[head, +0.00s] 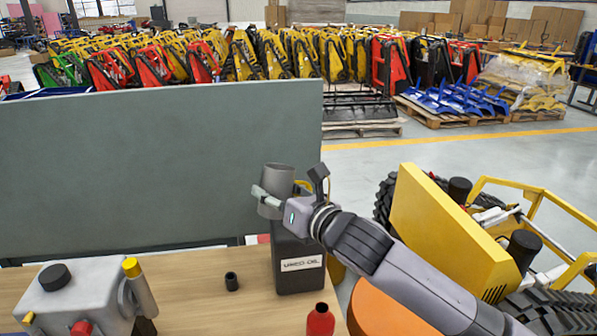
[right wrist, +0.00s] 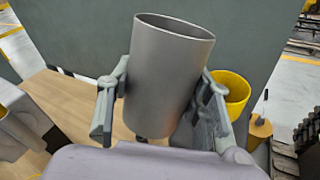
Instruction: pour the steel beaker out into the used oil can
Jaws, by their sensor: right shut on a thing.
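The steel beaker (head: 277,178) is a plain grey metal cup. My right gripper (head: 286,203) is shut on its side and holds it above the table. In the right wrist view the beaker (right wrist: 167,75) stands between the two fingers, mouth up and leaning slightly; its contents cannot be seen. The used oil can (head: 299,257) is a dark grey box-shaped can with a white label, standing on the table. The beaker is over the can's top in the head view; the gripper and beaker hide the can's opening. My left gripper is not in view.
On the wooden table (head: 200,290) are a small black cap (head: 231,282), a red bottle (head: 320,320) and a grey machine housing (head: 85,285) at left. A yellow container (right wrist: 232,92) is behind the right finger.

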